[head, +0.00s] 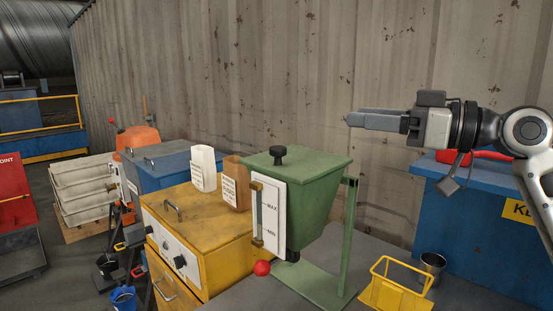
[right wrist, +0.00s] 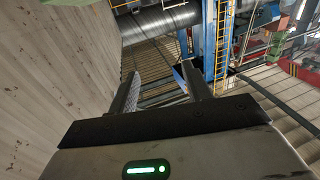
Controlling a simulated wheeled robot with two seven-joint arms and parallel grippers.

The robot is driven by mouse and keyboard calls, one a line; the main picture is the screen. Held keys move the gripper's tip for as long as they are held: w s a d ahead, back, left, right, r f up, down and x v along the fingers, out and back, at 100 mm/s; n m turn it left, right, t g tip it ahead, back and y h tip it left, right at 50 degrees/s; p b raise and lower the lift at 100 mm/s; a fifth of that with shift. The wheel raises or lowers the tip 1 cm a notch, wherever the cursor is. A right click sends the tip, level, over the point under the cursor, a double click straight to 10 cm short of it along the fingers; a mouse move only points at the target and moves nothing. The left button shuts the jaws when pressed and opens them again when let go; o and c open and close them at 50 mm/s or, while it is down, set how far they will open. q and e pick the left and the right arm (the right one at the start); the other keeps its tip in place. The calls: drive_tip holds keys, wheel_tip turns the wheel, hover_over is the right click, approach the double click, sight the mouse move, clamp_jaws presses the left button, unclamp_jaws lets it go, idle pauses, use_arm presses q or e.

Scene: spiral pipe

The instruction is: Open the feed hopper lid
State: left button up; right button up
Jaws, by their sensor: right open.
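The green feed hopper (head: 312,213) stands on a green stand at the centre of the head view. Its flat green lid (head: 310,164) lies shut on top, with a black knob (head: 278,155) near the left side. A white MAX/MIN level gauge is on its front. My right gripper (head: 350,119) comes in from the right, well above and to the right of the lid, pointing left. It touches nothing. In the right wrist view its two fingers (right wrist: 158,82) are apart with nothing between them. My left gripper is not in view.
A yellow cabinet (head: 190,225) with a white container (head: 203,168) and a brown container (head: 236,183) stands left of the hopper. A yellow wire basket (head: 392,290) and a metal cup (head: 432,267) are at the right. The corrugated wall (head: 240,70) rises behind.

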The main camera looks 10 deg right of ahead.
sight(279, 147)
wheel_tip(279, 147, down, 7)
drive_tip(key=b, duration=0.6)
drive_tip(key=p+x, duration=0.4)
drive_tip(key=x, duration=1.1)
drive_tip(key=shift+w+d+f, duration=0.1)
drive_tip(key=shift+w+d, duration=0.05)
drive_tip(key=shift+d, duration=0.05)
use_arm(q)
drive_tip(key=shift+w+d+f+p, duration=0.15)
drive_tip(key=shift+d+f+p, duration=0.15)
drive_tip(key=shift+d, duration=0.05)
use_arm(e)
drive_tip(key=shift+w+a+f, duration=0.1)
drive_tip(key=shift+w+a, duration=0.35)
drive_tip(key=shift+a, duration=0.1)
drive_tip(key=shift+d, duration=0.1)
clamp_jaws()
